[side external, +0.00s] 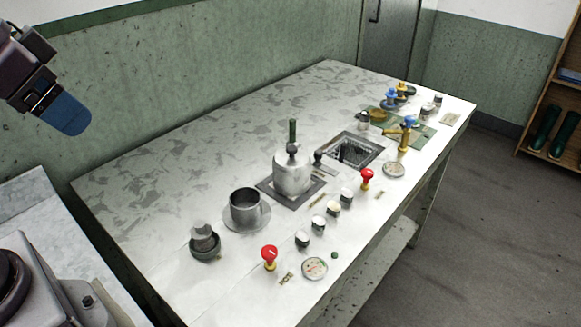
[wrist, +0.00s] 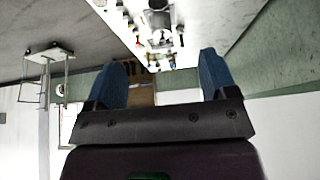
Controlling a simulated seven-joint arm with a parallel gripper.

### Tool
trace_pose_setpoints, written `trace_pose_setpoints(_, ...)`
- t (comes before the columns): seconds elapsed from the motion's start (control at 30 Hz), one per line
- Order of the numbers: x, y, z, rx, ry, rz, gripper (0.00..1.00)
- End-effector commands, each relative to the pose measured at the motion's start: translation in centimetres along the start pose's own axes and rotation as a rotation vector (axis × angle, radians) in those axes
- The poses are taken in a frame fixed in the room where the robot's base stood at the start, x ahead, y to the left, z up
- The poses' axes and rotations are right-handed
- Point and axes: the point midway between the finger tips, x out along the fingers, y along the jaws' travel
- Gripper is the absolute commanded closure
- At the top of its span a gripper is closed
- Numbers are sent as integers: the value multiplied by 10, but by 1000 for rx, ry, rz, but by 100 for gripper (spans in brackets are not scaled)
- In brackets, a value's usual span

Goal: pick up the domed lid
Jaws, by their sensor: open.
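A silvery rounded pot-like piece with a domed top and a dark knob stands upright on a dark square plate (side external: 276,194) mid-table. I take its upper part to be the domed lid (side external: 292,160); where lid ends and body begins is unclear. In the wrist view a small silvery shape near the top edge may be this piece, but it is too small to be sure. My gripper (side external: 68,115) is high at the upper left, far from the lid. In the wrist view my gripper (wrist: 162,78) has its two blue fingers wide apart with nothing between them.
Left of the lid are a grey cup on a saucer (side external: 261,221) and a dark bowl (side external: 206,250) with a grey piece in it. A square drain (side external: 355,149) lies right. The table's back left is clear.

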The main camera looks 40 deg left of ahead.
Motion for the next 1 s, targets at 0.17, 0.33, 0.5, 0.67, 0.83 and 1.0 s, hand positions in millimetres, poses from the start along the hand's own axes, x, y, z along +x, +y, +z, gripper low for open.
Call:
trace_pose_setpoints(0.17, 0, 0, 0, 0, 0, 0, 22)
trace_pose_setpoints(0.33, 0, 0, 0, 0, 0, 0, 19)
trace_pose_setpoints(0.5, 0, 0, 0, 0, 0, 0, 0)
trace_pose_setpoints(0.67, 1, 1, 0, 5, -6, 2, 0)
trace_pose_setpoints(0.83, 23, 5, 0, 21, -115, 13, 0)
trace_pose_setpoints(1.0, 51, 10, -39, 39, -227, 16, 0)
